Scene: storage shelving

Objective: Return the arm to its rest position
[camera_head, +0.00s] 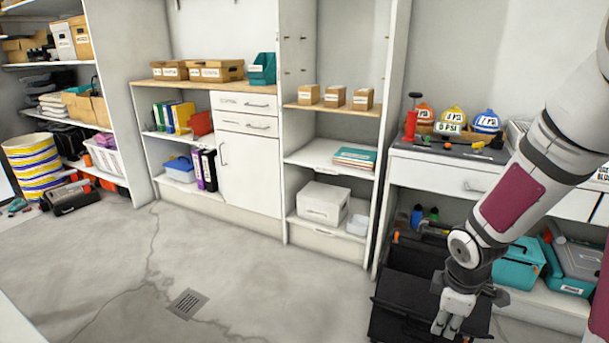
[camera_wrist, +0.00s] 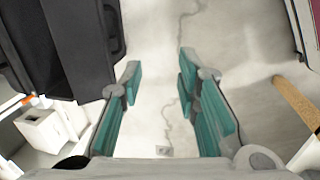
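My gripper (camera_head: 452,314) hangs at the lower right in the head view, in front of a black toolbox (camera_head: 410,309). In the wrist view my gripper (camera_wrist: 160,95) shows two teal-padded fingers spread wide apart, with only bare floor visible between them. It is open and empty. My arm (camera_head: 540,165) comes down from the upper right, bent at a joint above the gripper. The head view does not show clearly whether the gripper touches the black toolbox or is only in front of it.
A white shelf unit (camera_head: 250,183) with boxes and binders stands behind. A workbench (camera_head: 440,172) with helmets (camera_head: 452,118) is at the right, with teal cases (camera_head: 517,265) below. The concrete floor (camera_head: 110,250) is clear at left, with a drain (camera_head: 187,303).

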